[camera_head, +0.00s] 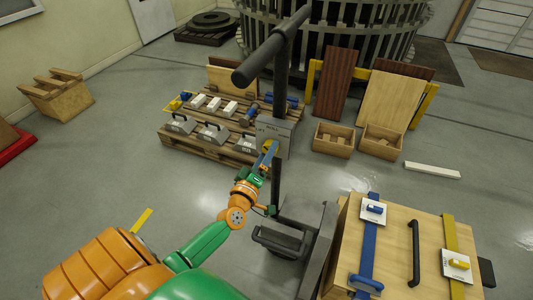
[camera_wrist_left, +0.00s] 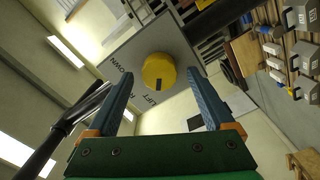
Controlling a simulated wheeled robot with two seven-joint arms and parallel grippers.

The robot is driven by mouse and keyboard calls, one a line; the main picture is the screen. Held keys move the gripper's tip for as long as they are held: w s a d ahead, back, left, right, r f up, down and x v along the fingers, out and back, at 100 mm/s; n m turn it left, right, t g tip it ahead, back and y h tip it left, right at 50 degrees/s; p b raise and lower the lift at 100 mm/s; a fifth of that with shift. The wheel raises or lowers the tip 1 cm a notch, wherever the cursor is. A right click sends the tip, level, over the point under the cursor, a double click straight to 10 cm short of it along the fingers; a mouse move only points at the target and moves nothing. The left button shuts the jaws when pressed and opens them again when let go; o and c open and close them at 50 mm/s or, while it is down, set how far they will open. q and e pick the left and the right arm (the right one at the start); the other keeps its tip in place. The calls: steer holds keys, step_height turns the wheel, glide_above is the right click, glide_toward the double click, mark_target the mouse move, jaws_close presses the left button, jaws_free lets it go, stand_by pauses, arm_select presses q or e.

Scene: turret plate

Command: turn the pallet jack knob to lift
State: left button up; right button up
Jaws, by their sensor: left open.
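The pallet jack's yellow knob (camera_wrist_left: 158,70) sits on a grey control plate (camera_wrist_left: 180,45) at the top middle of the left wrist view. Dark letters on the plate include LIFT and DOWN. The knob's dark mark points toward the bottom of that view, near LIFT. My left gripper (camera_head: 267,154) is open at the control box (camera_head: 275,130) in the head view. Its two blue fingers stand on either side of the knob, with gaps visible; I cannot tell how far the tips are from the plate. My right gripper is not in view.
The jack's dark handle bar (camera_head: 268,48) rises above the box. A wooden crate (camera_head: 400,235) with blue and yellow straps stands at lower right. A pallet (camera_head: 205,144) with several blocks lies behind. The floor at left is mostly clear.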

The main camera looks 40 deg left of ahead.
arm_select(q)
steer(key=v, duration=0.6)
steer(key=shift+s, duration=0.3)
steer(key=shift+d, duration=0.1)
